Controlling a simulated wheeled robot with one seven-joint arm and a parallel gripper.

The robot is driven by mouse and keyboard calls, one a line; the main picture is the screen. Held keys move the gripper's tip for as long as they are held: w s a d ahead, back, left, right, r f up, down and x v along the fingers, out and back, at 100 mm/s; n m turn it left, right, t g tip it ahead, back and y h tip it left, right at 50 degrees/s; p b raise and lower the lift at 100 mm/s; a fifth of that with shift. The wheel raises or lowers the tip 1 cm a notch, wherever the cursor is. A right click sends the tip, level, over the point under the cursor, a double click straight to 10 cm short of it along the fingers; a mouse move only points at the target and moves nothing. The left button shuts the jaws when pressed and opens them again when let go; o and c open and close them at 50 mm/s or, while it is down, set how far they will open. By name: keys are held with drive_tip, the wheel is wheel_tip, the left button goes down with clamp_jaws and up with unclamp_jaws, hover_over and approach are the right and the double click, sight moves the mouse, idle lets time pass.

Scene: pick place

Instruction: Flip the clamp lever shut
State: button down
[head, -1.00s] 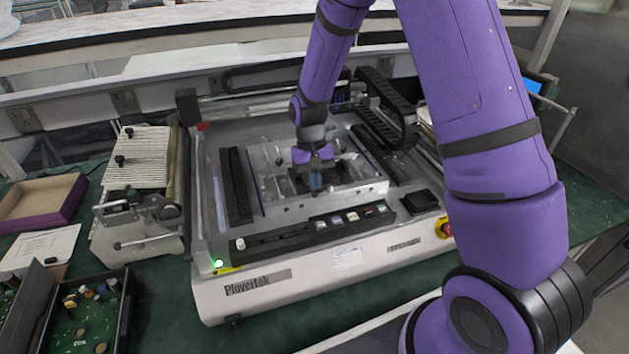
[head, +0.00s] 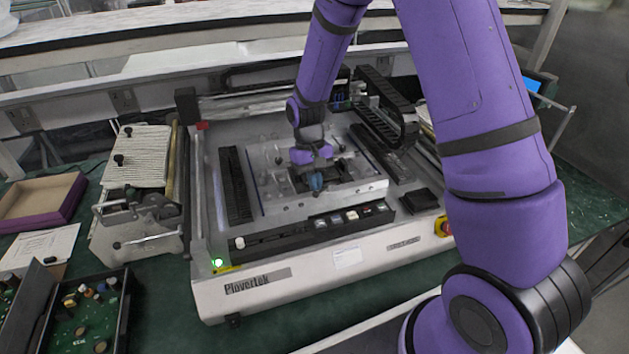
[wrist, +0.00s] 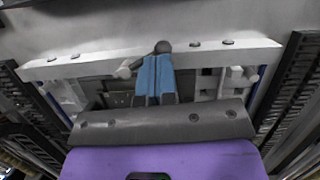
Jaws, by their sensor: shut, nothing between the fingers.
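My gripper (head: 317,184) points down over the metal fixture inside the machine. Its blue fingers (wrist: 154,80) are together with nothing between them. A dark round knob (wrist: 163,46), apparently the end of the clamp lever, shows right at the fingertips in the wrist view, against a pale metal bar (wrist: 95,62). I cannot tell whether the fingers touch it. The same bar is the front edge of the fixture (head: 345,198) in the head view.
The fixture lies within the machine's white frame (head: 345,263). Black cable chains (head: 388,100) stand to the right and a black slotted rail (head: 235,185) to the left. A parts tray (head: 85,315) sits at front left.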

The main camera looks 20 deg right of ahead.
drive_tip(key=shift+s+d+n+h, duration=0.1)
drive_tip(key=shift+s+n+h, duration=0.3)
drive_tip(key=shift+n, duration=0.9)
drive_tip(key=shift+s+d+n+h, duration=0.1)
drive_tip(key=shift+s+n+h, duration=0.3)
drive_tip(key=shift+n, duration=0.9)
drive_tip(key=shift+s+d+n+t+h, duration=0.25)
drive_tip(key=shift+s+n, duration=0.1)
drive_tip(key=shift+n, duration=0.55)
drive_tip(key=shift+s+d+n+t+h, duration=0.15)
drive_tip(key=shift+s+n+t, duration=0.15)
drive_tip(key=shift+n, duration=0.6)
drive_tip(key=shift+s+d+n, duration=0.2)
drive_tip(key=shift+s+n, duration=0.05)
drive_tip(key=shift+n, duration=0.85)
idle(2.5)
